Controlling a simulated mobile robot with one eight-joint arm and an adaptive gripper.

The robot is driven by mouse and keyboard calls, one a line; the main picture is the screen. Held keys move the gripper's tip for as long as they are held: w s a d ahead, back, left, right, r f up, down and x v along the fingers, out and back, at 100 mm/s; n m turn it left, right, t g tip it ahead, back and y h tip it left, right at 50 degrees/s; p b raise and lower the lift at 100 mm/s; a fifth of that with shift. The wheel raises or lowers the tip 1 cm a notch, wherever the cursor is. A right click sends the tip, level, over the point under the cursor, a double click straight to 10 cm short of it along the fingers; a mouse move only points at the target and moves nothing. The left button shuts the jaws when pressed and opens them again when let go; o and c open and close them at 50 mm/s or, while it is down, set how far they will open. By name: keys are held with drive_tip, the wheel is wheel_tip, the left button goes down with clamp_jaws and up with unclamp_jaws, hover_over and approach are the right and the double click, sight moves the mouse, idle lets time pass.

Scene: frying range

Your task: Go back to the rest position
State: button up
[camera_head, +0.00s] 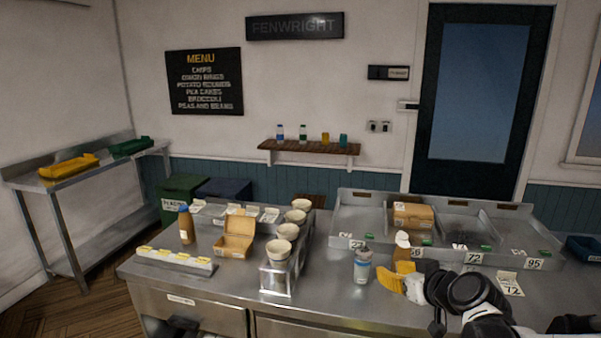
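The black and white end of my arm, with my gripper (455,292), is at the lower right, over the steel counter (335,308). Its fingers cannot be made out, so I cannot tell whether it is open or shut. A yellow-orange object (392,281) with a pale part lies just left of it; I cannot tell whether they touch. A grey-blue can (362,266) stands upright further left. A bottle with a whitish top (402,246) stands behind.
A row of cups (285,233) in a metal holder, an open cardboard box (236,238) and a brown bottle (185,224) stand on the left of the counter. A sectioned steel tray (350,222) with number cards and a closed box (413,216) is behind my gripper.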

drive_tip(key=s+a+f+m+g+h+b, duration=0.1)
drive_tip(key=s+f+b, duration=0.3)
drive_tip(key=s, duration=0.7)
drive_tip(key=s+a+f+m+g+h+b, duration=0.2)
drive_tip(key=s+f+g+b, duration=0.2)
drive_tip(key=s+f, duration=0.3)
drive_tip(key=s+b, duration=0.1)
drive_tip(key=s, duration=0.4)
drive_tip(key=shift+s+m+h, duration=0.15)
drive_tip(key=shift+m+h, duration=0.15)
